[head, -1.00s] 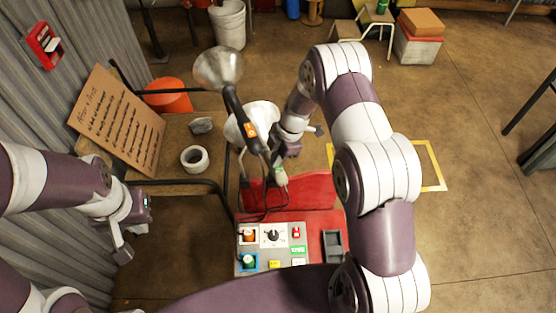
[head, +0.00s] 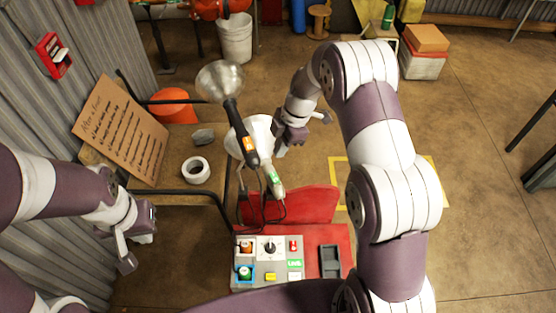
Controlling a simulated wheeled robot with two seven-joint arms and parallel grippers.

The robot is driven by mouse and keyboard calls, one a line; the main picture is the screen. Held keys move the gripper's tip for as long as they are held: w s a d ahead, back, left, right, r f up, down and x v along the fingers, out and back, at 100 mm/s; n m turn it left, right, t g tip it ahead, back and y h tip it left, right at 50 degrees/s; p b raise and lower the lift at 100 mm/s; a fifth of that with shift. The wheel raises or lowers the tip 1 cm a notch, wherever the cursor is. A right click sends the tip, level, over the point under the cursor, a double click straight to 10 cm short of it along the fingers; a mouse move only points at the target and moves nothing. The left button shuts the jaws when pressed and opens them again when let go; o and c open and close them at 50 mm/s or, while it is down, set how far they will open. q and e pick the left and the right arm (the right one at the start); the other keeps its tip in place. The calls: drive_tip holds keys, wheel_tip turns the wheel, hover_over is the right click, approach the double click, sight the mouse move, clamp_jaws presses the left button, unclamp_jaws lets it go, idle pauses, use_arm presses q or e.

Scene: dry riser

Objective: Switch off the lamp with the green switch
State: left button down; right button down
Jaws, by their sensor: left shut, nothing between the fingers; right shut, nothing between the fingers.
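The lamp with the green switch (head: 274,179) has a pale handle and a white shade (head: 262,128), partly behind the other lamp. I cannot tell whether it is lit. The other lamp (head: 232,108) has a dark handle, an orange switch (head: 249,144) and a metallic shade. My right gripper (head: 281,151) is shut and empty, just beyond the green-switch handle and apart from it. My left gripper (head: 145,238) is shut and empty at the left, away from both lamps.
A panel (head: 269,262) with a dial, coloured buttons and plugs sits on a red cart (head: 312,205) below the lamps. A bench at the left holds a cardboard sign (head: 120,132), a tape roll (head: 195,170) and a grey stone (head: 203,136). Cables hang below the handles.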

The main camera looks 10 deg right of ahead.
drive_tip(key=v, duration=0.4)
drive_tip(key=shift+s, duration=0.1)
drive_tip(key=shift+a+f, duration=0.1)
